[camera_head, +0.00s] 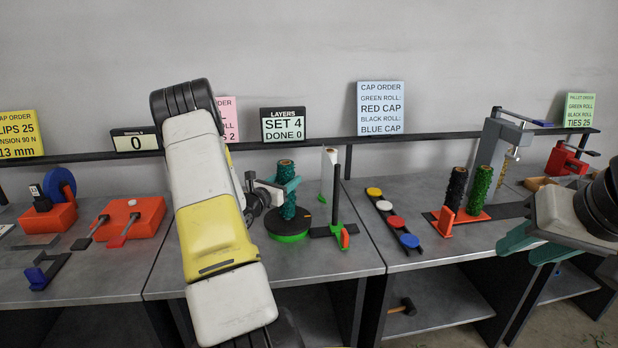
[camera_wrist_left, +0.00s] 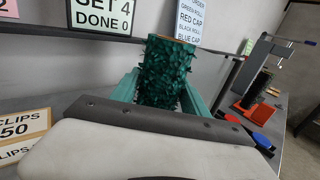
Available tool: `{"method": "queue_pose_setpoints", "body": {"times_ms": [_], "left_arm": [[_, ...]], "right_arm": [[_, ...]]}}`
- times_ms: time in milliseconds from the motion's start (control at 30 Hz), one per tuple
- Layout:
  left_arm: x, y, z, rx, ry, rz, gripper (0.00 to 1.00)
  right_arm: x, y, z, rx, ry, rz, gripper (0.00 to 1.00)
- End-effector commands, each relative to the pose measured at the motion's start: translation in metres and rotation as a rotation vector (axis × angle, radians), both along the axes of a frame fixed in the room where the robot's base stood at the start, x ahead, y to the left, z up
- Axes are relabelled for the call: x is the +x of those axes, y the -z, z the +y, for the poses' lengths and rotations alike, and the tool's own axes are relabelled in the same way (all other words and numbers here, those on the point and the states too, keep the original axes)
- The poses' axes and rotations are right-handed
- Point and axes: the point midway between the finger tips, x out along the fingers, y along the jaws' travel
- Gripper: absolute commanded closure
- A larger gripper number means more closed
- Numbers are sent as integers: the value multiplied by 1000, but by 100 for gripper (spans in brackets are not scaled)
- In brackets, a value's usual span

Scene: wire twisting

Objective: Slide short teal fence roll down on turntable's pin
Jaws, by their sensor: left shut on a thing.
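The short teal fence roll (camera_head: 287,203) is upright over the turntable (camera_head: 289,235), a dark disc on a green base. My left gripper (camera_head: 284,184) is shut on the roll's upper part. In the left wrist view the leafy roll (camera_wrist_left: 165,72) stands between the two teal fingers, its brown top rim showing. The roll's lower end is at or just above the disc; I cannot tell if it touches. The turntable's pin is not visible. My right gripper (camera_head: 533,245) is at the right with its teal fingers apart and empty.
Right of the turntable stands a black post with a green foot (camera_head: 335,210). A strip of coloured caps (camera_head: 395,220) lies further right. Black (camera_head: 455,190) and green (camera_head: 480,190) rolls stand on an orange-red base. A dark rail runs behind the tables.

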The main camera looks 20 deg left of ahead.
Motion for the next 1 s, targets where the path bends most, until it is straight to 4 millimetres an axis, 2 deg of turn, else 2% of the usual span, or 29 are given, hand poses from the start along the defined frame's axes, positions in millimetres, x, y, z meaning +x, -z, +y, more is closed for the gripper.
{"method": "queue_pose_setpoints", "body": {"times_ms": [567,600,700,1000], "left_arm": [[0,14,0,-1,0,-1,93],[0,14,0,0,0,-2,41],[0,14,0,0,0,-1,22],[-1,14,0,-1,0,0,22]], "right_arm": [[0,0,0,0,0,0,64],[0,0,0,0,0,0,64],[0,0,0,0,0,0,64],[0,0,0,0,0,0,64]]}}
